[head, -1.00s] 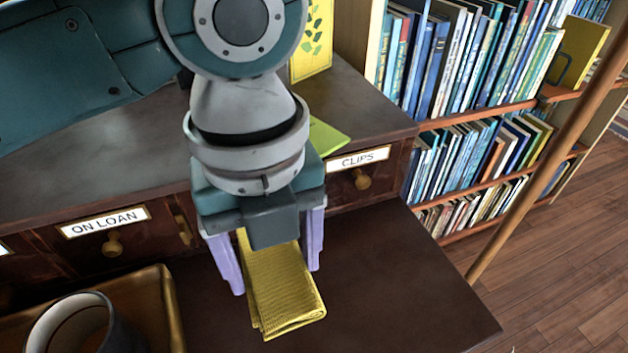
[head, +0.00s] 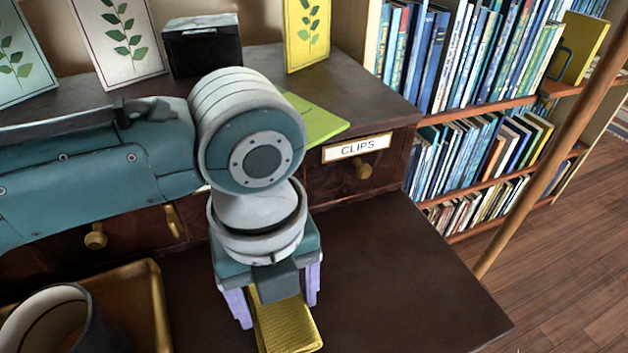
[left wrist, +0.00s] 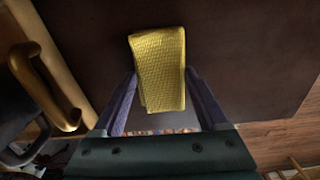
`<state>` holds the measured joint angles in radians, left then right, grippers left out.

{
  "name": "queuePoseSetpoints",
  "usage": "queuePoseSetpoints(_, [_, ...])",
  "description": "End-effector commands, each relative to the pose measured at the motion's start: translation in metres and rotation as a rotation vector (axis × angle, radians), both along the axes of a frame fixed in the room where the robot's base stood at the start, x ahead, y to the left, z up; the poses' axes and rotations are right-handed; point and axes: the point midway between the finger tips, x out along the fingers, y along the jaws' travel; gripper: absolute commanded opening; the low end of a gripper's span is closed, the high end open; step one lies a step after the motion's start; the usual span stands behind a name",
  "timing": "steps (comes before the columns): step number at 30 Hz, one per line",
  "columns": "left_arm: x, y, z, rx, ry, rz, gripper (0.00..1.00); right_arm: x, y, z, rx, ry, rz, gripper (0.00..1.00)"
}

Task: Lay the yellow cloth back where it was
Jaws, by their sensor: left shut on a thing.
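The yellow cloth (head: 288,324) is a folded, textured strip over the dark brown desk top. My left gripper (head: 274,303), with pale purple fingers, is shut on it, and the cloth sticks out past the fingertips towards the front. In the left wrist view the cloth (left wrist: 160,65) shows between the two fingers, above the dark surface. I cannot tell whether its lower end touches the desk. My right gripper is not in view.
A tray (head: 158,300) with a dark mug (head: 95,325) stands left of the gripper. Behind is a raised drawer unit with a CLIPS label (head: 357,148), a green card (head: 315,118) and plant cards. Bare desk (head: 400,275) lies to the right.

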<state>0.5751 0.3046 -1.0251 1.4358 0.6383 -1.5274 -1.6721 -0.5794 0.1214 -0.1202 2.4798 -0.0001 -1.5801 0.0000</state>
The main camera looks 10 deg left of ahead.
Motion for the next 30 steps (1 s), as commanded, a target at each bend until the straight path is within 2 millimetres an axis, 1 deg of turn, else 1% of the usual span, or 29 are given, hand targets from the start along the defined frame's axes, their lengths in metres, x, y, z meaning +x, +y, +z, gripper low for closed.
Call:
queuePoseSetpoints(1, [0.000,0.000,-0.001,0.000,0.000,0.000,0.78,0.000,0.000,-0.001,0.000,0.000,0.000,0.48])
queuePoseSetpoints(7, [0.000,0.000,0.000,0.000,0.000,0.000,1.00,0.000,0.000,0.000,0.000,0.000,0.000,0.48])
queuePoseSetpoints(14, [0.000,0.000,0.000,0.000,0.000,0.000,1.00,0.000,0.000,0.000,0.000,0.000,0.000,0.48])
queuePoseSetpoints(17, [0.000,0.000,0.007,0.000,0.000,0.000,1.00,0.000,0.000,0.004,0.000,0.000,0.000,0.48])
queuePoseSetpoints(20, [0.001,0.000,0.023,-0.001,-0.002,0.001,1.00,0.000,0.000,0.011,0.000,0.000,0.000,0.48])
queuePoseSetpoints(27, [0.001,0.000,0.078,-0.001,-0.003,-0.001,1.00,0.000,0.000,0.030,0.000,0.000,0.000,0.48])
queuePoseSetpoints(30, [0.001,0.000,0.098,-0.001,-0.003,-0.001,1.00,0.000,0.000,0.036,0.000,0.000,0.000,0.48])
